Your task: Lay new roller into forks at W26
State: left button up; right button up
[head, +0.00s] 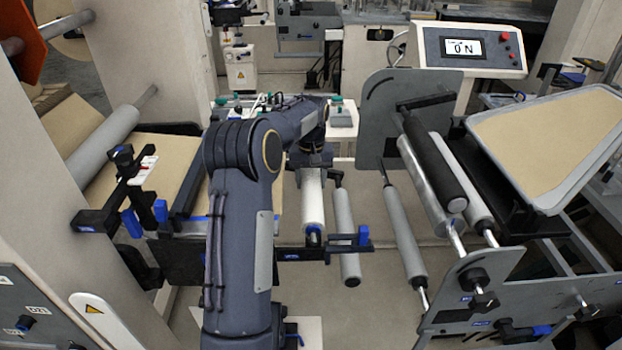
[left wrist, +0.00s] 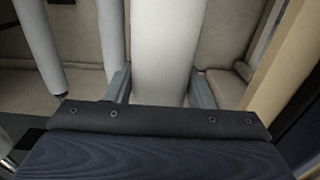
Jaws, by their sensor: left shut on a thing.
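A pale white roller (head: 314,202) hangs below my left gripper (head: 314,160) in the head view. My left gripper is shut on it; the arm hides part of the grip. In the left wrist view the roller (left wrist: 166,45) runs between the two fingers of my left gripper (left wrist: 160,88). The roller's near end is close to a black fork bracket (head: 290,254) with blue tips; I cannot tell whether they touch. Another black bracket with blue parts (head: 100,217) stands at the left. I cannot read W26 on either. My right gripper is not in view.
A grey roller (head: 345,230) hangs just right of the white roller, and another grey roller (head: 404,233) lies further right. A tension display (head: 470,47) reads 0 N. A black roller (head: 432,160) and a kraft-covered tray (head: 548,135) are at the right.

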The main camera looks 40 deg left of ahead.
pick_arm(q)
jog(key=o, duration=1.4)
jog(key=shift+o, duration=0.2)
notch_tip(320, 180, up, 8)
jog(key=shift+f, duration=0.1)
jog(key=shift+s+d+r, duration=0.15)
jog(key=shift+r, duration=0.05)
jog(key=shift+m+t+h, duration=0.5)
jog(key=shift+m+t, duration=0.2)
jog(key=shift+t, duration=0.1)
jog(key=s+d+r, duration=0.2)
jog(key=s+d, duration=0.1)
jog(key=s+d+r, duration=0.1)
jog(key=s, duration=0.1)
jog(key=shift+s+d+r, duration=0.15)
jog(key=shift+r, duration=0.25)
jog(key=s+d+r+m+t+h, duration=0.1)
jog(key=s+d+r+m+t, duration=0.1)
jog(key=s+d, duration=0.65)
jog(key=s+d+f+m+t+h, duration=0.1)
jog(key=s+d+f, duration=0.3)
jog(key=s+d, duration=0.2)
jog(key=s+d+f+m+t, duration=0.1)
jog(key=s+d+f, duration=0.3)
jog(key=s, duration=0.6)
jog(key=shift+s+d+f+m+h, duration=0.15)
jog(key=shift+s+d+m+h, duration=0.25)
jog(key=shift+d, duration=0.55)
